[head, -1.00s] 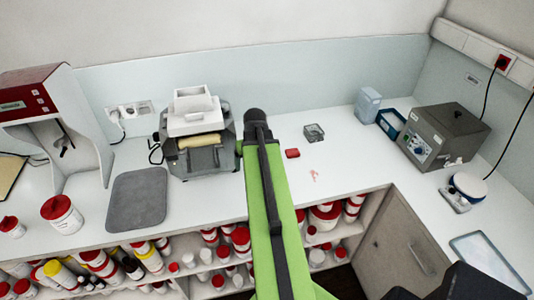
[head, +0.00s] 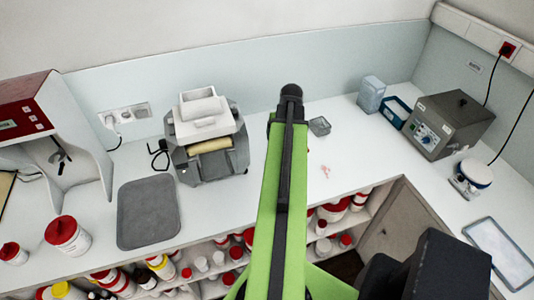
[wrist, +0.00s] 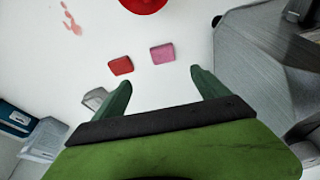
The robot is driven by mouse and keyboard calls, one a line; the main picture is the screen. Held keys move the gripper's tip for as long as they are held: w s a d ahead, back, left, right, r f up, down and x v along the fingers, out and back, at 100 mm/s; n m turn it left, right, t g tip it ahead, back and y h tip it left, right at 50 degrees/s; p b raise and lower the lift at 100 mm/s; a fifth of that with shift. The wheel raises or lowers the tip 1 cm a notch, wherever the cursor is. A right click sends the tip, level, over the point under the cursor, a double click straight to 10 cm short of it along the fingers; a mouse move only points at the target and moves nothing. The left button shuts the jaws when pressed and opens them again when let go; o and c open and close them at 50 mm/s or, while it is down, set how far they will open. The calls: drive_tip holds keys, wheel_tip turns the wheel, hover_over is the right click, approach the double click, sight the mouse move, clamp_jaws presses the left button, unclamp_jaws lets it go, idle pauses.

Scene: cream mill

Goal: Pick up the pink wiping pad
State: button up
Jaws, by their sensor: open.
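The pink wiping pad (wrist: 162,53) lies flat on the white counter in the wrist view, a little beyond my fingertips and between their lines. My gripper (wrist: 161,82) is open and empty, with one green finger on each side. A red pad (wrist: 120,65) lies just left of the pink one, with a small gap between them. In the head view my arm hides both pads and the gripper's fingers are not distinguishable.
A grey machine (head: 205,140) stands left of my arm; its side (wrist: 265,60) is close on the right in the wrist view. A small grey dish (head: 320,126) stands right of my arm. A pink smear (head: 324,170) marks the counter. A red round thing (wrist: 145,4) is at the wrist view's top.

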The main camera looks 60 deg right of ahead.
drive_tip(key=b+x, duration=1.1)
drive_tip(key=x, duration=0.1)
drive_tip(key=shift+w+a+f+b, duration=0.2)
drive_tip(key=shift+w+a+b, duration=0.05)
drive_tip(key=shift+w+b, duration=0.2)
drive_tip(key=shift+r, duration=0.1)
drive_tip(key=b+x, duration=0.4)
drive_tip(key=x, duration=0.1)
drive_tip(key=shift+d+b, duration=0.1)
drive_tip(key=shift+b, duration=0.3)
drive_tip(key=c, duration=1.4)
drive_tip(key=shift+c, duration=0.2)
drive_tip(key=shift+r, duration=0.15)
